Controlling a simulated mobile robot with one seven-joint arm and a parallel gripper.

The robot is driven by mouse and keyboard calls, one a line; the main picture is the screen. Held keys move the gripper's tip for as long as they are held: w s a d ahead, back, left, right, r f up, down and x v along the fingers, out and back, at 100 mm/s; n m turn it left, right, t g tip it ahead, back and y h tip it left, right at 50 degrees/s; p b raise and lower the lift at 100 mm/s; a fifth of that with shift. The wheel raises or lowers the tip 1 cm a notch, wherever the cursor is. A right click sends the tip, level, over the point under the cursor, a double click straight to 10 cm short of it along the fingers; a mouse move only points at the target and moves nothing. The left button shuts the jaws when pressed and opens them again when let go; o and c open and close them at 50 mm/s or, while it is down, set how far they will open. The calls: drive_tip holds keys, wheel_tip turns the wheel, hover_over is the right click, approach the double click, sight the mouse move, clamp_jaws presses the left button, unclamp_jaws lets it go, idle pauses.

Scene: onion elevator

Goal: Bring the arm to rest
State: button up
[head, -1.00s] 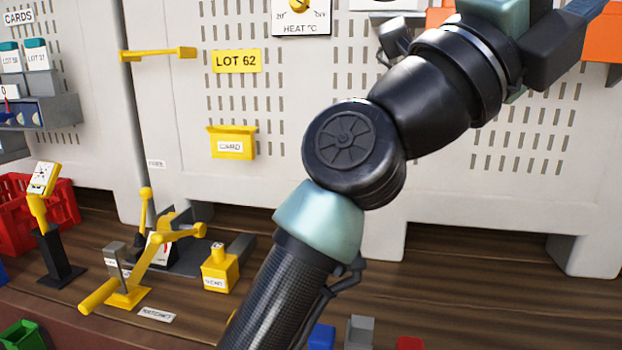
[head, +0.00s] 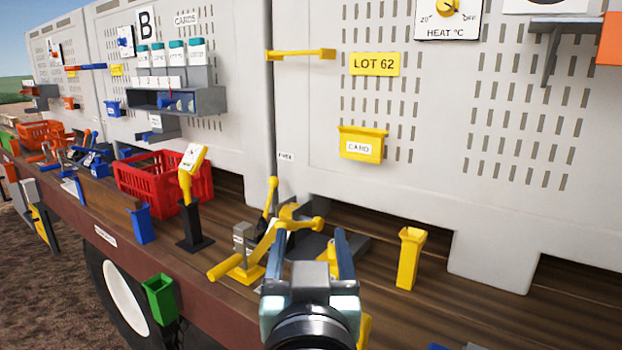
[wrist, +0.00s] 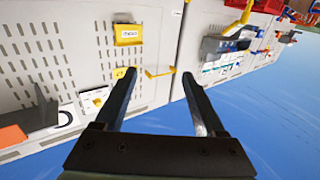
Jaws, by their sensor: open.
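My gripper (head: 318,250) is at the lower middle of the head view, its two fingers pointing away from me and apart. It also shows in the wrist view (wrist: 158,80), open, with nothing between the fingers. In the head view it overlaps the yellow lever assembly (head: 262,250) on the wooden deck and hides part of it; I cannot tell how far apart they are. The wrist view is tilted and looks towards the grey slatted wall.
The grey wall (head: 400,215) carries a yellow card box (head: 361,143), a LOT 62 sign (head: 374,64) and a yellow bar (head: 302,54). A red crate (head: 164,182), a scanner on a black stand (head: 192,200) and a yellow holder (head: 409,258) stand on the deck.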

drive_tip(key=s+r+t+p, duration=0.1)
drive_tip(key=s+r+t, duration=0.3)
drive_tip(key=r, duration=0.9)
drive_tip(key=s+r+t+p, duration=0.2)
drive_tip(key=s+r+t, duration=0.3)
drive_tip(key=r, duration=0.8)
drive_tip(key=s, duration=0.3)
drive_tip(key=shift+s, duration=0.25)
